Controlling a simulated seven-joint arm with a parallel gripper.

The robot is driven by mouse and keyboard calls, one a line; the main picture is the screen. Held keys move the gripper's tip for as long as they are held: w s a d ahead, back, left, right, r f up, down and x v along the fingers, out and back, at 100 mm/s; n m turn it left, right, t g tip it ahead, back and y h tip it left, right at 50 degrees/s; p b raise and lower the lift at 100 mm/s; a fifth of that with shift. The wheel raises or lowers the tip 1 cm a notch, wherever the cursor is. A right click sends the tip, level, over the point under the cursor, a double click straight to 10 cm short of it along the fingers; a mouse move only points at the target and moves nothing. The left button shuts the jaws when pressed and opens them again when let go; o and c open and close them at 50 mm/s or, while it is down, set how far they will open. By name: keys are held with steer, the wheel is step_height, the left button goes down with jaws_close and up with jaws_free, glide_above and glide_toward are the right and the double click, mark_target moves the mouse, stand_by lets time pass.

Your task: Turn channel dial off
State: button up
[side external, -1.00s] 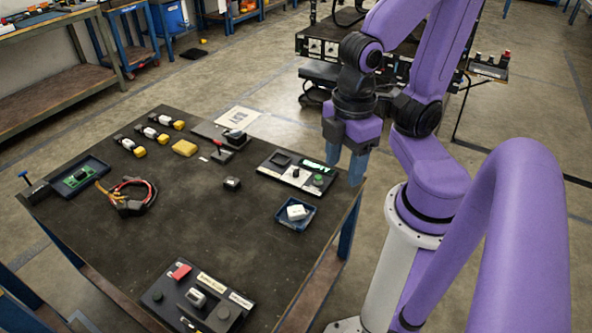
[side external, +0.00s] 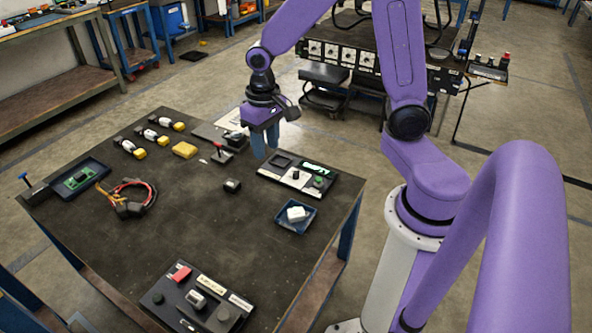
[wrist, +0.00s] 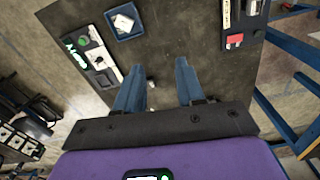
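A dark panel (side external: 270,173) lies at the table's back right edge. It carries a lit green display (side external: 314,167), a small black knob on a white strip (side external: 295,175) and a round knob (side external: 318,181). I cannot read which is the channel dial. The panel also shows at the left of the wrist view (wrist: 98,63). My gripper (side external: 265,144) hangs above the table's back edge, left of the panel and apart from it. In the wrist view its two blue fingers (wrist: 159,68) stand wide apart with nothing held.
A blue tray with a white block (side external: 295,215) sits in front of the panel. A second panel (side external: 205,302) with a red switch lies at the front edge. A small dark block (side external: 232,185) lies mid-table.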

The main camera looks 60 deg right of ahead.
steer(key=w+d+f+m, duration=0.3)
steer(key=w+d+m, duration=0.1)
steer(key=w+d, duration=0.1)
steer(key=m, duration=1.3)
glide_above(296, 171)
step_height(296, 171, down, 12)
step_height(296, 171, down, 17)
steer(key=shift+r, duration=0.1)
jaws_close()
